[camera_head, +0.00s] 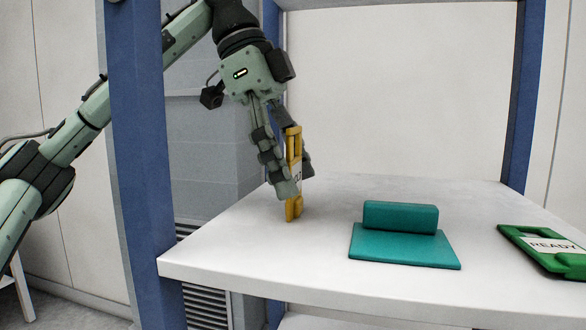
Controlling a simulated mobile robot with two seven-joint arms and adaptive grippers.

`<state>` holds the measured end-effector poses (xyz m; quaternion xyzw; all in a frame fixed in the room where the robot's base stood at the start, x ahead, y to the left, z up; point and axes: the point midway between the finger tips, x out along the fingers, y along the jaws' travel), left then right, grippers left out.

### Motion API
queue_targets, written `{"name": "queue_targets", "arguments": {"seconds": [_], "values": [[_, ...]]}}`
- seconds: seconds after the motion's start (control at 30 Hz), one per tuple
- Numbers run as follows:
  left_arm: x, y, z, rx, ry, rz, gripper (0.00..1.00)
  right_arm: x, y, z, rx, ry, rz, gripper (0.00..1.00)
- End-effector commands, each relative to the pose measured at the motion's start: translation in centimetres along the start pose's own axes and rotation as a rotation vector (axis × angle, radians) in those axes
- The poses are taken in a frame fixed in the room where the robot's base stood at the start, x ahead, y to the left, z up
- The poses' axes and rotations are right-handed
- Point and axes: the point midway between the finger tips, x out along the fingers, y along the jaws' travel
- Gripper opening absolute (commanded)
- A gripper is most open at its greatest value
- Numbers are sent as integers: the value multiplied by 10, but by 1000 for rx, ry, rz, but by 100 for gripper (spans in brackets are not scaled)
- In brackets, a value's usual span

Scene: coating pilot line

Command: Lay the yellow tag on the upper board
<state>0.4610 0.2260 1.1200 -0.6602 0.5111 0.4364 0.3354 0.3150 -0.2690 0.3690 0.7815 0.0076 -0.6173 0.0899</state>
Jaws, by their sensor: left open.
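The yellow tag (292,208) is upright at the left part of the white upper board (240,250), standing on edge rather than lying flat. Its lower end looks to be at the board's surface; I cannot tell for certain whether it touches. A pale label with dark print shows partly on it. My left gripper (292,183) points down over the tag with its fingers open around it, and the fingers hide part of the tag. My right gripper is not in view.
A teal block with a flat base (405,247) stands mid-board. A green tag (545,247) reading READY lies at the right edge of view. Blue posts (145,150) frame the shelf. The board behind the teal block is clear.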

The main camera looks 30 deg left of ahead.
Motion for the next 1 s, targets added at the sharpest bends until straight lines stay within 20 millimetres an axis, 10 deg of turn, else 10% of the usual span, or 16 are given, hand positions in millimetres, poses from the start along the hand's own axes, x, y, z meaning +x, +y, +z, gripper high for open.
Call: {"name": "queue_targets", "arguments": {"seconds": [0.27,0.7,1.0], "values": [[-16,0,-2,2,3,1,71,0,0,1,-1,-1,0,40],[-55,-1,85,-4,1,-1,71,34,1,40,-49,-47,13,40],[-62,-1,108,1,0,0,71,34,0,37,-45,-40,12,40]]}}
